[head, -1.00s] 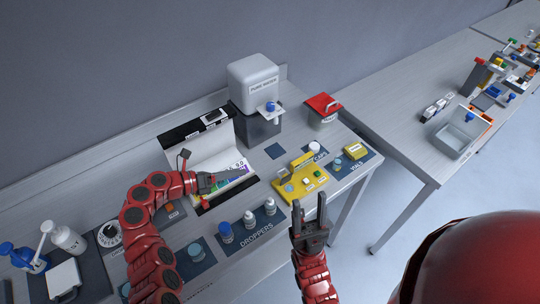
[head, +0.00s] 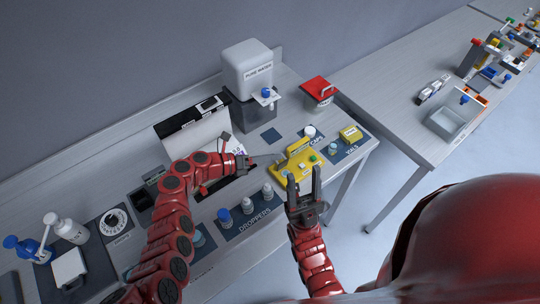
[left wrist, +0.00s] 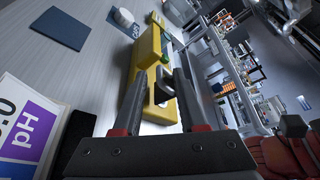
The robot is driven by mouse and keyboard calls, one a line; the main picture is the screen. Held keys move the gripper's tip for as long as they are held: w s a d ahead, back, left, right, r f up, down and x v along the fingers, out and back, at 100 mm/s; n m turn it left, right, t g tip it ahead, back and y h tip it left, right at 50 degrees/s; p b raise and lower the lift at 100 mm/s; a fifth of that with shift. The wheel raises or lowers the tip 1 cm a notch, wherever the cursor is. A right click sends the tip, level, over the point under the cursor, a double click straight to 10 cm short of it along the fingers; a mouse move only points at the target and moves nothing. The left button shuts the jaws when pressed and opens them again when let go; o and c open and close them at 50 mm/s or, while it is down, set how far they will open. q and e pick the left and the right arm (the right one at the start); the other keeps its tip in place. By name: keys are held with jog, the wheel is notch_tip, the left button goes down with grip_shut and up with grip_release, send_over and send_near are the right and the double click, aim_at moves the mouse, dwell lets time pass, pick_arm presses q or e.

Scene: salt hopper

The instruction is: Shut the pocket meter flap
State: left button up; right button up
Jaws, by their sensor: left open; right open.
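The yellow pocket meter (head: 297,169) lies on the bench to the right of my left gripper. A raised yellow part, seemingly its flap (head: 299,146), stands along its back edge. In the left wrist view the yellow meter body (left wrist: 162,108) is close ahead, partly hidden behind the fingers, with a green button showing. My left gripper (head: 250,162) is open and empty, low beside the meter's left end; its fingers (left wrist: 161,70) overlap the meter in the wrist view, and contact cannot be told. My right gripper (head: 304,172) is open, pointing up in front of the meter.
Vials (head: 334,148) and a yellow block (head: 350,134) sit right of the meter. A pure-water dispenser (head: 247,70) and a red-lidded bin (head: 320,95) stand behind. A pH chart (head: 205,135) is behind my left gripper.

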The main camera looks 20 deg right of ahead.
pick_arm(q)
jog(key=shift+w+d, duration=0.1)
grip_shut()
jog(key=shift+p, duration=0.3)
dwell(0.6)
